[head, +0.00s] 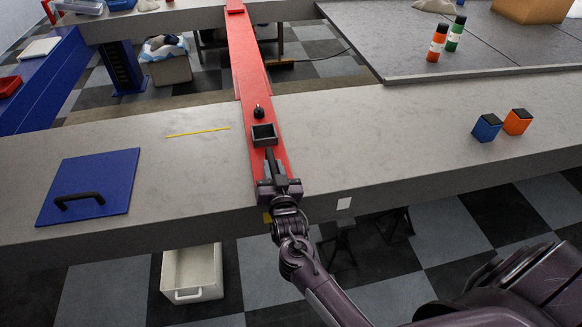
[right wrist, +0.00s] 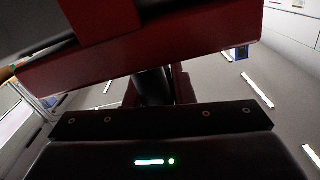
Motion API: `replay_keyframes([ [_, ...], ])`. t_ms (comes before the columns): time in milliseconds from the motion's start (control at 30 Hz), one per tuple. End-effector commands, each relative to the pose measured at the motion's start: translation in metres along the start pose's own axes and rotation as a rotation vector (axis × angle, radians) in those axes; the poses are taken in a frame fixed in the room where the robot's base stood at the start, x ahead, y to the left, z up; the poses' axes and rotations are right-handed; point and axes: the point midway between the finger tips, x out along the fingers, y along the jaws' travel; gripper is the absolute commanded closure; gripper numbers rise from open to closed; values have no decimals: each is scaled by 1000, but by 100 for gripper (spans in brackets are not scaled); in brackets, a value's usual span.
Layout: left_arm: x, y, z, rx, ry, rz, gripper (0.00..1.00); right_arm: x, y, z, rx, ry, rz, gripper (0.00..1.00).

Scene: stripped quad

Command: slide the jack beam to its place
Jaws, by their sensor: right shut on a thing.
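The jack beam (head: 246,62) is a long red bar that spans the gap from the near grey counter to the far one. A small open dark box (head: 264,135) and a black knob (head: 258,112) sit on its near part. My right gripper (head: 273,170) is at the beam's near end, shut on the beam; its fingertips are partly hidden. In the right wrist view the red beam (right wrist: 200,45) fills the top, with a dark post below it, close to my gripper. A thin yellow line (head: 197,132) lies on the near counter, left of the beam and apart from it. My left gripper is out of view.
A blue panel with a black handle (head: 100,180) lies left on the near counter (head: 360,140). Blue (head: 486,128) and orange (head: 517,122) containers stand at right. The counter beside the beam is mostly clear. A white bin (head: 192,274) is on the floor below.

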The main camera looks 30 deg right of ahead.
Motion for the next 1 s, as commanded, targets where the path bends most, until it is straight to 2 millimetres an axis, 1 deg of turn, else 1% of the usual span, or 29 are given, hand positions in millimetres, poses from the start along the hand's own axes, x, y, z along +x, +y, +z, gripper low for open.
replay_keyframes([
  [33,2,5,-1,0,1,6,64,0,-8,3,6,-1,-2,100],
  [100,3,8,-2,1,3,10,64,0,-16,5,6,-1,-3,100],
  [233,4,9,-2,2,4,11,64,0,-24,6,4,0,-1,100],
  [367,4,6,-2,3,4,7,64,0,-26,6,3,1,0,100],
  [667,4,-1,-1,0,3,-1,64,0,-25,6,2,1,1,100],
  [700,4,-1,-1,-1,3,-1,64,0,-25,6,2,1,2,73],
  [800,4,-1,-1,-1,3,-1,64,0,-25,6,1,1,2,60],
  [1000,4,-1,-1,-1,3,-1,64,0,-24,5,0,1,3,59],
])
